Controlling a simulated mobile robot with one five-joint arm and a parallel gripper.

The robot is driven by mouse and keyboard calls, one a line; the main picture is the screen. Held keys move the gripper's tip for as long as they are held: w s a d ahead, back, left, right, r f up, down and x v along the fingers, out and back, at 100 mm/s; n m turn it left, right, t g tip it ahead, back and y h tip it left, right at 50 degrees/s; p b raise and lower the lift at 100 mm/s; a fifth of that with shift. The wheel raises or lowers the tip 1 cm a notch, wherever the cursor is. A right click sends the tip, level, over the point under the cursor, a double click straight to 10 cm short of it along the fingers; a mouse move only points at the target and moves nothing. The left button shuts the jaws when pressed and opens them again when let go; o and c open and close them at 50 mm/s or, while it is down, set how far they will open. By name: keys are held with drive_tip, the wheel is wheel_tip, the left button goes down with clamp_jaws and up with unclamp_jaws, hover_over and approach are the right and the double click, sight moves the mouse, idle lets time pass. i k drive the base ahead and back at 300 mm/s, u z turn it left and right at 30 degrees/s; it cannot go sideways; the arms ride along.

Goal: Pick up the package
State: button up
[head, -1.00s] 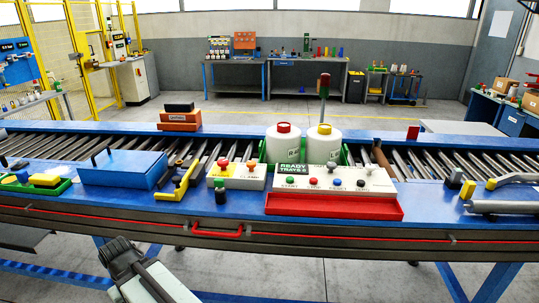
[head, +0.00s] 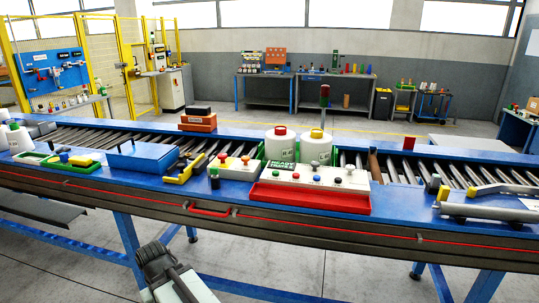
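No thing in the head view is plainly marked as the package. A brown cardboard box (head: 533,104) shows at the far right edge, on a blue table. My gripper (head: 154,258) is low at the bottom, in front of the bench and apart from everything on it. Its fingers cannot be made out.
The blue conveyor bench (head: 400,197) spans the view. A red tray (head: 308,198) sits at its front edge beside a button panel (head: 318,176). Floor is open behind the bench.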

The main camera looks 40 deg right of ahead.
sight(281, 143)
drive_tip(key=z, duration=0.15)
drive_tip(key=i, duration=0.85)
drive_tip(key=u, duration=0.25)
drive_tip(key=k, duration=0.75)
drive_tip(key=z, duration=0.2)
drive_tip(key=i, duration=0.85)
